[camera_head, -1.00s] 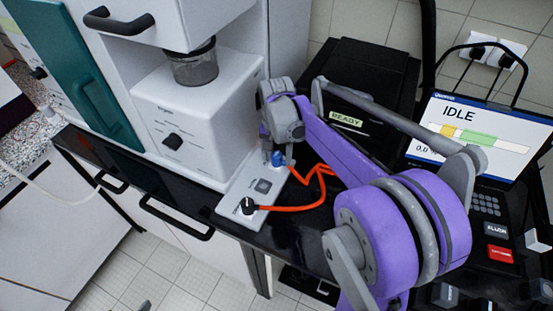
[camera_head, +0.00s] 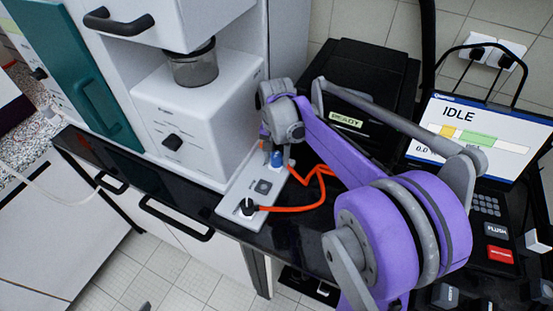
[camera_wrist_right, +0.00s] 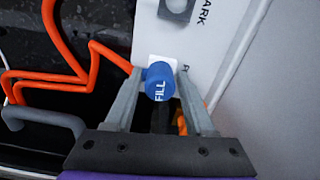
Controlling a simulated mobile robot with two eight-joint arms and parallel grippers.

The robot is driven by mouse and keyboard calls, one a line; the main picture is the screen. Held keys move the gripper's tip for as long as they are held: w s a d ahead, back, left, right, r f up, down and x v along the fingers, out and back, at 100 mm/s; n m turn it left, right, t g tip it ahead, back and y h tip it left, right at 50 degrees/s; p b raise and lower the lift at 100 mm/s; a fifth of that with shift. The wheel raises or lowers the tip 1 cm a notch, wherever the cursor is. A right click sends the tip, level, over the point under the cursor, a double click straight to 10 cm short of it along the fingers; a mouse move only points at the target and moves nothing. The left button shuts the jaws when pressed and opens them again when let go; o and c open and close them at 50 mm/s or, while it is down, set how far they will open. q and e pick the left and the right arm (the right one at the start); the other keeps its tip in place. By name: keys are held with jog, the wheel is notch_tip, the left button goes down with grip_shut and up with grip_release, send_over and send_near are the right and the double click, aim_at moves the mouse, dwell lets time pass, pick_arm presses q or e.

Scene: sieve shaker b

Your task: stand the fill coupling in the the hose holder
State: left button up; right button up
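The fill coupling (camera_wrist_right: 159,84) is a blue cap lettered FILL, seen from above in the right wrist view. It stands on a small white seat on the white panel and also shows in the head view (camera_head: 277,160). My right gripper (camera_wrist_right: 159,76) is around it, one finger on each side, with a narrow gap beside the cap, so it looks open. The hose holder seems to be the grey square block (camera_head: 263,186) beside the partly visible PARK lettering; it is empty and shows in the wrist view (camera_wrist_right: 176,7). My left gripper is not in view.
An orange hose (camera_head: 300,208) loops over the black worktop from a black round fitting (camera_head: 247,208) towards the coupling. A white machine (camera_head: 195,120) rises close behind the panel. A black box marked READY (camera_head: 365,80) and an IDLE screen (camera_head: 485,135) stand to the right.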

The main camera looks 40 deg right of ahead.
aim_at(276, 154)
grip_shut()
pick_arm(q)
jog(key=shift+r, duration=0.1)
pick_arm(e)
jog(key=shift+r, duration=0.1)
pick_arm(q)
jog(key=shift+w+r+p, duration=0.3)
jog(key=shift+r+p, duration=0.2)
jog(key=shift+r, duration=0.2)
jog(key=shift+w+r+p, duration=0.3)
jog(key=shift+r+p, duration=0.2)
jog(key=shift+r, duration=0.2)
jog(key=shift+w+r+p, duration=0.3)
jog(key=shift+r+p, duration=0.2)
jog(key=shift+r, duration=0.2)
pick_arm(e)
jog(key=shift+r, duration=2.9)
jog(key=shift+r, duration=0.1)
jog(key=shift+r+p, duration=0.65)
jog(key=shift+r, duration=0.75)
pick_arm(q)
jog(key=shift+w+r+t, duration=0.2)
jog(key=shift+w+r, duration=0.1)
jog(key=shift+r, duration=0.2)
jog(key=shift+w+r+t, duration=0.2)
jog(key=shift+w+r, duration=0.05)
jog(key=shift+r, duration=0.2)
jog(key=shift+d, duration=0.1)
pick_arm(e)
jog(key=shift+s+a+f, duration=0.1)
